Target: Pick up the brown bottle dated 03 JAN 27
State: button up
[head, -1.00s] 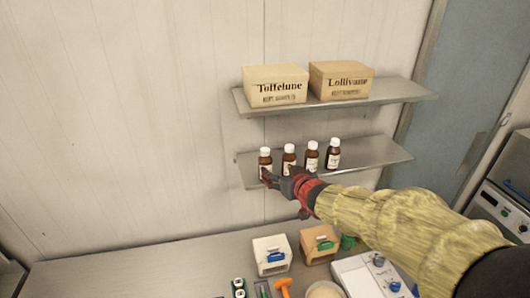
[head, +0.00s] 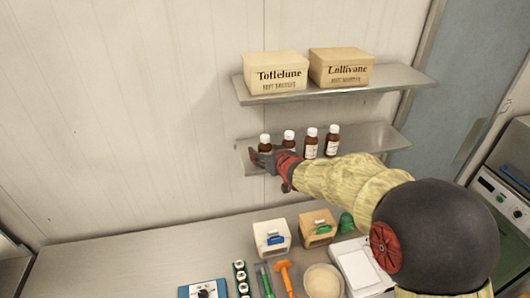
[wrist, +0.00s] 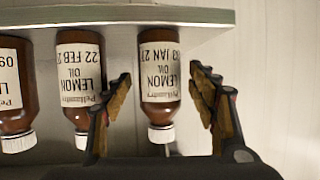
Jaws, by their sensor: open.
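The brown bottle dated 03 JAN 27 (wrist: 160,85) has a white cap and a white Lemon Oil label. It appears upside down in the wrist view, between the two open fingers of my gripper (wrist: 163,82), with a gap on each side. In the head view it is the leftmost bottle (head: 265,142) on the lower shelf, its lower part hidden behind my gripper (head: 263,158). A similar bottle dated 22 FEB (wrist: 80,85) stands close beside it, near the outer side of one finger.
Two more brown bottles (head: 311,143) (head: 332,141) stand further right on the lower shelf (head: 390,141). Boxes (head: 276,72) sit on the upper shelf (head: 410,83) above. Small bins (head: 271,237) and tools stand on the counter (head: 130,262) below.

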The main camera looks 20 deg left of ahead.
jog(key=shift+c, duration=0.2)
jog(key=c, duration=1.4)
jog(key=shift+o, duration=0.2)
